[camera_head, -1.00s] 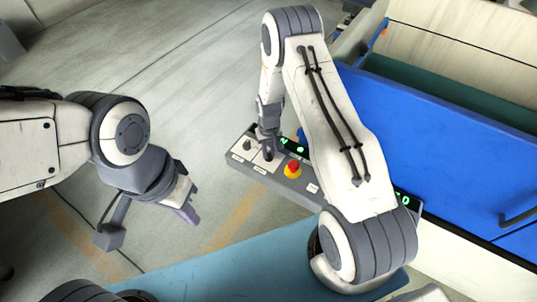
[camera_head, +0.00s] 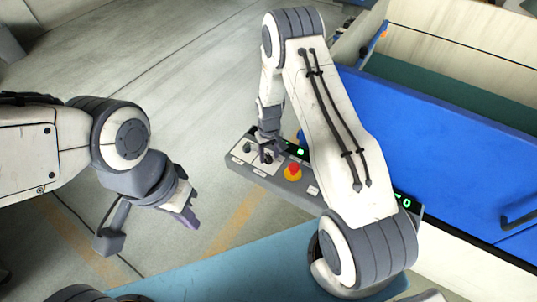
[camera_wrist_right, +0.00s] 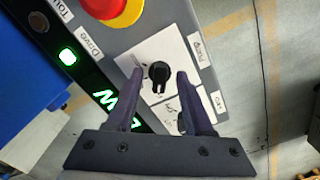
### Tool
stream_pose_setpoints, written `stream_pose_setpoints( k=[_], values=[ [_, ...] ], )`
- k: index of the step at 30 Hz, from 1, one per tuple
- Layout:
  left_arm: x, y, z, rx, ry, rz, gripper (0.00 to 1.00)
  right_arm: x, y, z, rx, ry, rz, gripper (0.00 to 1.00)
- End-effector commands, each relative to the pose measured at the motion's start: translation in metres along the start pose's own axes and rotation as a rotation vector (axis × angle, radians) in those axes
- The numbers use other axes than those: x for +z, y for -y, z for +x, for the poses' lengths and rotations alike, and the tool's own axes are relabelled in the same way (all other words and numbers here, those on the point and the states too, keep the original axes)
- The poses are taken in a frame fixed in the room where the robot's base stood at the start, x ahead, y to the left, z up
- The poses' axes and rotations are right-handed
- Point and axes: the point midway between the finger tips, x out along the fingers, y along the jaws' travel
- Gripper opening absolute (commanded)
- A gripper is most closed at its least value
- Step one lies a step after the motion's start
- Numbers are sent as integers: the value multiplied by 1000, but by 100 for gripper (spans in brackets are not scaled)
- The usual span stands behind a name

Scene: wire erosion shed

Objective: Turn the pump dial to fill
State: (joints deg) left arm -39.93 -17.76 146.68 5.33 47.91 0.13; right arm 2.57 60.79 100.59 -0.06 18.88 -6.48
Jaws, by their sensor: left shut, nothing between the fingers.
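The pump dial (camera_wrist_right: 158,73) is a small black knob with a white mark, on a white plate next to the "Pump" label (camera_wrist_right: 197,47). Its mark points toward the bottom of the right wrist view. My right gripper (camera_head: 268,152) is over the left part of the grey control panel (camera_head: 312,199). Its two purple fingers are open, one on each side of the dial, with gaps showing; I cannot tell how deep they reach. The lettering on the dial plate is partly hidden by a finger. My left gripper (camera_head: 190,217) is shut and empty, away from the panel.
A red and yellow stop button (camera_head: 293,171) sits beside the dial area, with green lit displays (camera_head: 300,152) along the panel's far edge. Another black knob (camera_head: 247,147) is further left. A blue machine body (camera_head: 440,140) stands behind. Floor left of the panel is clear.

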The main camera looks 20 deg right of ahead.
Motion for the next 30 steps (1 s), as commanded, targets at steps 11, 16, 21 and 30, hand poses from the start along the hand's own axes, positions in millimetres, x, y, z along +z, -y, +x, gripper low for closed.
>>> stream_pose_setpoints(
  k=[11,16,21,30],
  values=[
    [0,0,3,0,0,0,0,-2,0,-7,1,-7,2,51],
    [1,1,12,0,0,0,0,-3,0,-34,1,-10,2,51],
    [1,2,20,0,0,1,0,-2,0,-68,1,-9,1,51],
    [1,2,26,0,0,1,0,0,0,-102,0,-4,1,51]
  ],
)
